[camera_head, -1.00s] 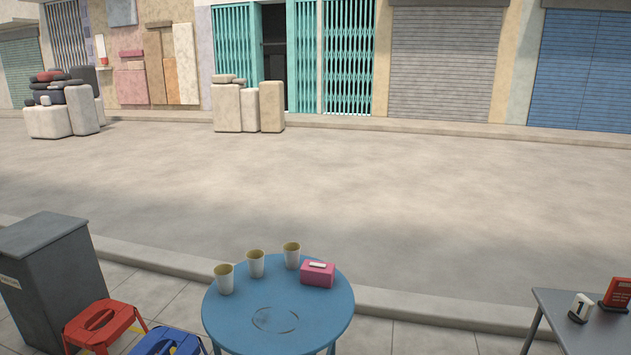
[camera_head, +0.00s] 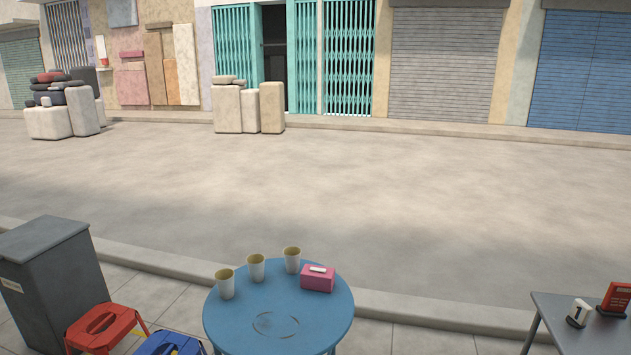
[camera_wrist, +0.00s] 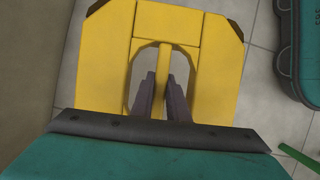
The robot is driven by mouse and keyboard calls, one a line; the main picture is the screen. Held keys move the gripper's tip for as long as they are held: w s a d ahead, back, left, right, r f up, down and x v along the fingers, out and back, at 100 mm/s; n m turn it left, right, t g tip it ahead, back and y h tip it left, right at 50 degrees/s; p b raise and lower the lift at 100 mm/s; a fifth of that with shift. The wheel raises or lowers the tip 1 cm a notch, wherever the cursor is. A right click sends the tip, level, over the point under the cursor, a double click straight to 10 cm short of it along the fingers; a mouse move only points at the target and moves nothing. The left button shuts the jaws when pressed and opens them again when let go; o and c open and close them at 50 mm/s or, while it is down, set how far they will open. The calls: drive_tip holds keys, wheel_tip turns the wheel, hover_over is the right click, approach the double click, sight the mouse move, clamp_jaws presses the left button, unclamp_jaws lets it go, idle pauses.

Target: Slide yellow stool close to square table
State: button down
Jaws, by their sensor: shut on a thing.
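The yellow stool (camera_wrist: 205,65) fills the middle of the wrist view, seen from above, with a dark-edged slot in its top on each side of a narrow centre bar. My gripper (camera_wrist: 160,85) reaches into the slot and is shut on that bar. The floor under the stool is grey tile. The square table may be the grey table (camera_head: 585,325) at the right edge of the head view, only partly in frame. The yellow stool and my gripper do not show in the head view.
In the head view, a round blue table (camera_head: 280,325) holds paper cups and a pink box (camera_head: 318,279). Red (camera_head: 103,325) and blue (camera_head: 168,344) stools stand left of it, beside a grey bin (camera_head: 55,285). A teal object (camera_wrist: 302,45) lies right of the yellow stool.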

drive_tip(key=shift+d, duration=0.1)
drive_tip(key=shift+s+d+p, duration=0.3)
drive_tip(key=shift+d+p, duration=0.2)
drive_tip(key=shift+d, duration=0.15)
drive_tip(key=c, duration=1.8)
unclamp_jaws()
drive_tip(key=shift+o, duration=0.2)
drive_tip(key=shift+r, duration=0.1)
drive_tip(key=p+v, duration=0.7)
drive_tip(key=v, duration=0.2)
drive_tip(key=shift+w+r, duration=0.2)
drive_tip(key=shift+r, duration=0.15)
idle(0.3)
